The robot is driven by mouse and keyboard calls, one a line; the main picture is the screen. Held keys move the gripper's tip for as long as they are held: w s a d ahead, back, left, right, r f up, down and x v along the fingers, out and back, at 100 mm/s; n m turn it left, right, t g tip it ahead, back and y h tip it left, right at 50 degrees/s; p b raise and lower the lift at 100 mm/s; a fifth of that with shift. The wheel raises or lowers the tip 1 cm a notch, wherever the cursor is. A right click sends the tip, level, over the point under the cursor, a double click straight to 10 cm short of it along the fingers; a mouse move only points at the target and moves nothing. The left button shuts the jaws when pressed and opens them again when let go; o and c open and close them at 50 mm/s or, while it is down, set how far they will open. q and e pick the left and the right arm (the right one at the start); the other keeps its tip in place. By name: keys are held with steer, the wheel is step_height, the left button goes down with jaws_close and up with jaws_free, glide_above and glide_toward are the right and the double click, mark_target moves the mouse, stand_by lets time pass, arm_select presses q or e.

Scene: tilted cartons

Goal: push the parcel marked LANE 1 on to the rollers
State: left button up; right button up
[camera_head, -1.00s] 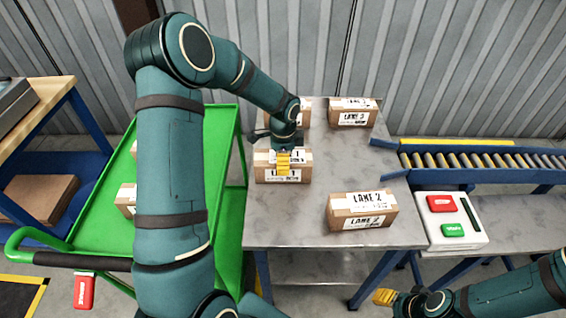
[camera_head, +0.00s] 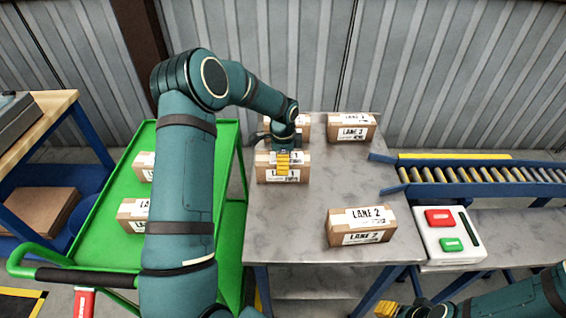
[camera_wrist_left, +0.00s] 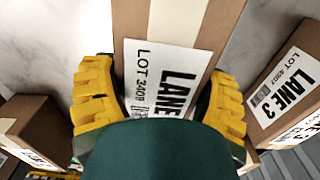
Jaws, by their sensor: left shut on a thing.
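My left gripper (camera_head: 283,163) has its yellow fingers around a brown parcel (camera_head: 264,176) on the left part of the grey table (camera_head: 300,225). In the left wrist view the fingers press both sides of this parcel (camera_wrist_left: 222,22). Its label reads LANE, with the number hidden there by my gripper; the head view shows what looks like a 1. The rollers (camera_head: 480,174) lead off from the table's right side. My right gripper (camera_head: 397,309) is at the bottom edge of the head view, its jaws too cut off to judge.
A LANE 2 parcel (camera_head: 360,238) is at the table's front right, a LANE 3 parcel (camera_head: 350,133) at the back right. Another parcel (camera_head: 299,123) is close behind the gripped one. A button box (camera_head: 434,247) stands before the rollers. Parcels lie on the green cart (camera_head: 106,196).

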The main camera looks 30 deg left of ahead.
arm_select(q)
steer(key=o, duration=0.7)
steer(key=shift+o, duration=0.2)
step_height(320, 180, up, 12)
